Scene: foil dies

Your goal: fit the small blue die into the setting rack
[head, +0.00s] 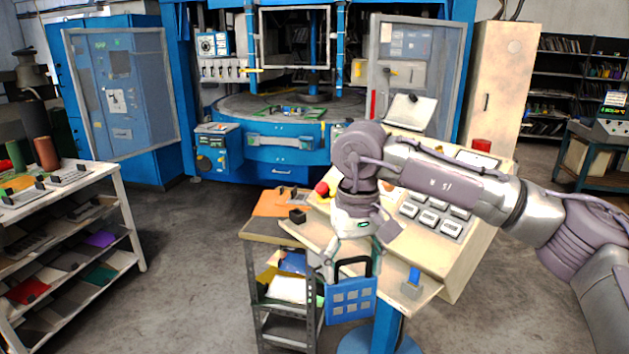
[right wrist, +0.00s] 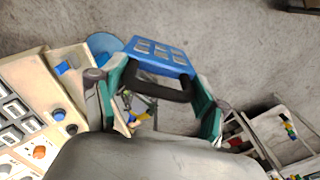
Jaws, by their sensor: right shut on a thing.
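The small blue die (head: 350,300) is a flat blue plate with several pale square patches and a black handle. It hangs from my right gripper (head: 350,262), which is shut on the handle. In the right wrist view the die (right wrist: 158,53) shows beyond the fingers, with the handle between the green-sided fingertips of the gripper (right wrist: 156,92). The die is in the air beside the console's ledge. I cannot tell for sure which thing is the setting rack; a stand with perforated metal legs (head: 257,300) is just left of the die. My left gripper is not in view.
A white shelf unit (head: 135,225) stands at left. A blue press (head: 285,157) is behind. Floor between shelves and stand is clear.

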